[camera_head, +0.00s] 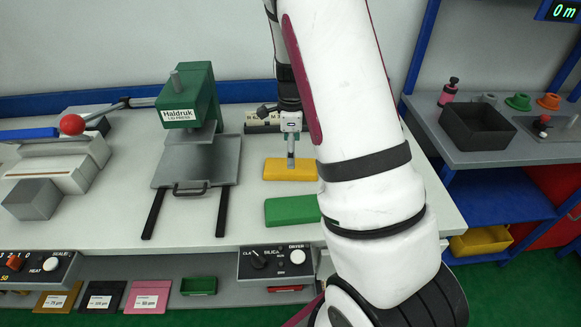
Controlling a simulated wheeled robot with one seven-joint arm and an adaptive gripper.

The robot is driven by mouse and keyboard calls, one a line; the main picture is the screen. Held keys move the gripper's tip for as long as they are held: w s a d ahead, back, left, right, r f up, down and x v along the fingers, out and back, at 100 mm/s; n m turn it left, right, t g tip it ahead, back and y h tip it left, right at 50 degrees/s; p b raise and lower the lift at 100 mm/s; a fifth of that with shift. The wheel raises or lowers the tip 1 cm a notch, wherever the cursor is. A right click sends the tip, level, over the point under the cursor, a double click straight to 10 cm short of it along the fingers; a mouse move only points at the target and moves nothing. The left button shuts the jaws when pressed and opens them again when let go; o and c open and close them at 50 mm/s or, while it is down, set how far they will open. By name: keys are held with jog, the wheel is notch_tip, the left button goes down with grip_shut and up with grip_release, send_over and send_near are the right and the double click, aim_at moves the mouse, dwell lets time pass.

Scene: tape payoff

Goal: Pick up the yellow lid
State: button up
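The yellow lid (278,171) is a flat block with rounded ends, lying on the white bench right of the green press. My gripper (291,163) points straight down over its middle, with the fingertips at or just above its top. I cannot tell whether they touch it. The fingers show as one narrow grey shape, so their gap is hidden. The lid looks flat on the bench. Its right end is close to my arm in the picture.
A green lid (292,210) lies just in front. The green press (189,97) stands to the left on its metal plate. A dark bin (477,127) stands on the right-hand bench. Bare bench lies between press and lids.

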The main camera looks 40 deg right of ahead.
jog(key=f, duration=0.5)
jog(key=shift+a, duration=0.2)
jog(key=c, duration=1.3)
